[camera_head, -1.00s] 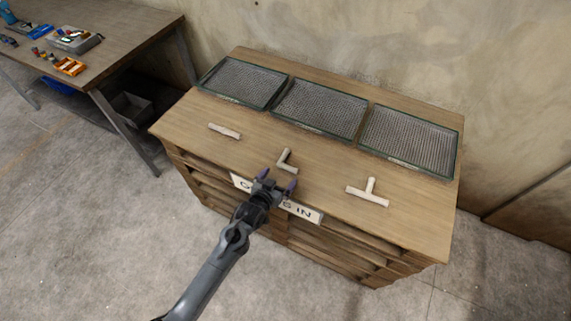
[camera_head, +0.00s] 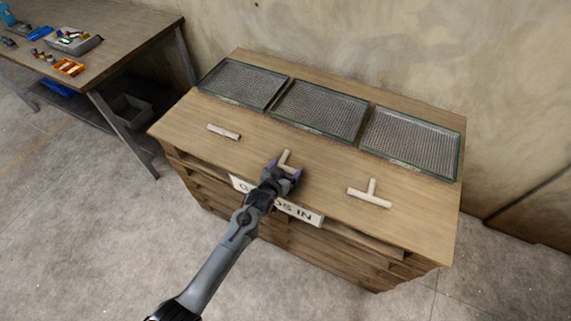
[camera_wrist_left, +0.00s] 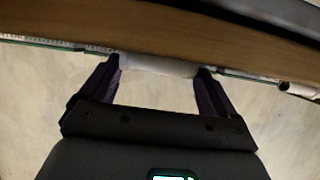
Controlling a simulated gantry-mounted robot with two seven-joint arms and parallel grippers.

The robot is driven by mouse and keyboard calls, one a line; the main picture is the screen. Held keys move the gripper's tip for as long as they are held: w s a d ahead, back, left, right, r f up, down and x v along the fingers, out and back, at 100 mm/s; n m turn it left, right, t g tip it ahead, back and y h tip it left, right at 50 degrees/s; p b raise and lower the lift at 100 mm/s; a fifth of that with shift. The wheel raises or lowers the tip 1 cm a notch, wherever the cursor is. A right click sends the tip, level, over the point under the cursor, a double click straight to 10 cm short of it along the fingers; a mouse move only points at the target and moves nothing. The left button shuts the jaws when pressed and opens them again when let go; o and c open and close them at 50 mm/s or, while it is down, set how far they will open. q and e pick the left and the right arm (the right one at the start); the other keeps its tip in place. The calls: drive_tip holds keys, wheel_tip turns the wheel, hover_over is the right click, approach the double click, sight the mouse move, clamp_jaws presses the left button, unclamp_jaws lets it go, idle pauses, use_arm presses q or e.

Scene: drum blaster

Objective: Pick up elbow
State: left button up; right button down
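The elbow (camera_head: 285,157) is a pale L-shaped pipe piece lying on the wooden bench top, near the front edge. Its lower part is hidden behind my left gripper in the head view. My left gripper (camera_head: 283,170) is open, with its two purple fingertips on either side of the elbow. In the left wrist view, the pale elbow (camera_wrist_left: 158,66) spans the gap between the fingertips of the gripper (camera_wrist_left: 158,73). I cannot tell whether the fingers touch it. My right gripper is not in view.
A straight pipe (camera_head: 224,132) lies to the left and a tee (camera_head: 370,194) to the right. Three mesh trays (camera_head: 243,82), (camera_head: 320,108), (camera_head: 411,139) line the back. A sign (camera_head: 300,211) hangs on the front edge. Bare wood separates the pieces.

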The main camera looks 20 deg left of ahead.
use_arm(q)
drive_tip(key=c, duration=0.5)
drive_tip(key=shift+r, duration=0.1)
drive_tip(key=shift+c, duration=0.2)
